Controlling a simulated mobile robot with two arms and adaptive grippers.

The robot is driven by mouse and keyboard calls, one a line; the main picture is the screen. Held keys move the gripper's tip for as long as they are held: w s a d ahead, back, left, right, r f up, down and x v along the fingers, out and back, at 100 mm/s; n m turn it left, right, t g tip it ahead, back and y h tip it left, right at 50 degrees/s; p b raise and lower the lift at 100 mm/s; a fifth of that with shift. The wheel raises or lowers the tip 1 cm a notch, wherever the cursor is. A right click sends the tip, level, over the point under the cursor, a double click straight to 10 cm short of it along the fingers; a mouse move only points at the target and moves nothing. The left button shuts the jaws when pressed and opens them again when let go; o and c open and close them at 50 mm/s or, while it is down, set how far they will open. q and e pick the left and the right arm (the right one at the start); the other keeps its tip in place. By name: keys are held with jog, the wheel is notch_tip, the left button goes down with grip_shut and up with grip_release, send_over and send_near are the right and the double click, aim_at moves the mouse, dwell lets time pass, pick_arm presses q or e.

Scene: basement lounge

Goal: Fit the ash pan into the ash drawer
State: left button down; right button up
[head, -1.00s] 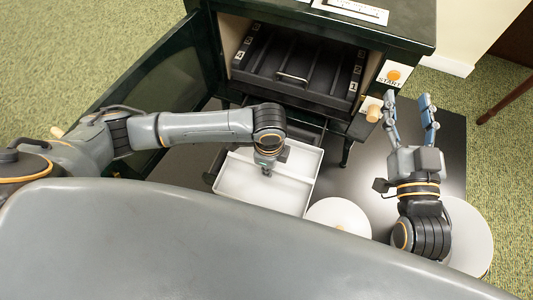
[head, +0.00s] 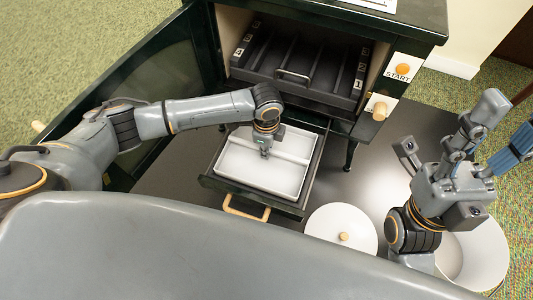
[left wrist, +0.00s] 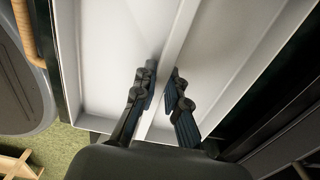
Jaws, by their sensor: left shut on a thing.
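The white ash pan (head: 250,168), a shallow tray with a ridge across it, sits within the outline of the open ash drawer (head: 287,207) below the stove. Dark drawer rim shows around it; I cannot tell whether it rests fully on the drawer floor. My left gripper (head: 265,152) points down, shut on the pan's middle ridge. In the left wrist view the fingers (left wrist: 162,76) straddle this ridge, and the pan (left wrist: 105,50) fills the centre. My right gripper (head: 508,124) is open and empty at the right, away from the drawer.
The stove's upper chamber holds a dark slotted grate (head: 295,65). The stove door (head: 150,85) stands open at left. A white round lid (head: 340,232) and a white bucket (head: 470,252) are on the dark floor plate.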

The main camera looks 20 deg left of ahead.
pick_arm(q)
jog(key=shift+w+f, duration=0.2)
jog(key=shift+f, duration=0.1)
jog(key=f+b, duration=0.3)
jog(key=shift+w+a+f, duration=0.15)
jog(key=shift+w+f, duration=0.05)
jog(key=shift+f, duration=0.1)
jog(key=shift+r, duration=0.15)
jog(key=c, duration=1.4)
grip_release()
